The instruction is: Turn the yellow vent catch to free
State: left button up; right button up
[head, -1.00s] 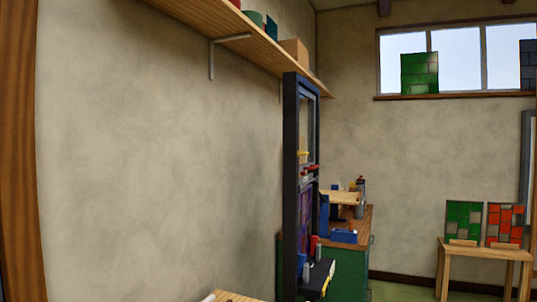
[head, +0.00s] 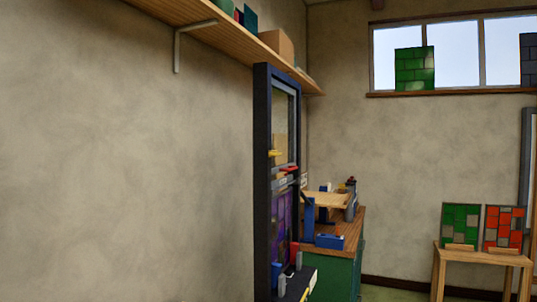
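The yellow vent catch (head: 274,154) is a small bar on the dark upright panel frame (head: 262,190), seen at a steep angle left of the middle. It sticks out roughly level at the foot of the upper clear pane. A red handle-like part (head: 289,169) sits just below it and to the right. I cannot tell the catch's exact setting from this angle. Neither of my grippers shows in the head view.
A wooden shelf (head: 215,40) runs overhead along the left wall. A small table (head: 480,254) with green and red glass panels stands at the right.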

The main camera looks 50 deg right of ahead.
aim_at(271, 153)
jog(key=l+u, duration=0.1)
jog(key=l, duration=0.35)
jog(key=k+l+u, duration=0.15)
jog(key=l, duration=0.35)
jog(key=l+u, duration=0.1)
jog(key=l, duration=0.35)
jog(key=k+l+u, duration=0.1)
jog(key=l, duration=0.35)
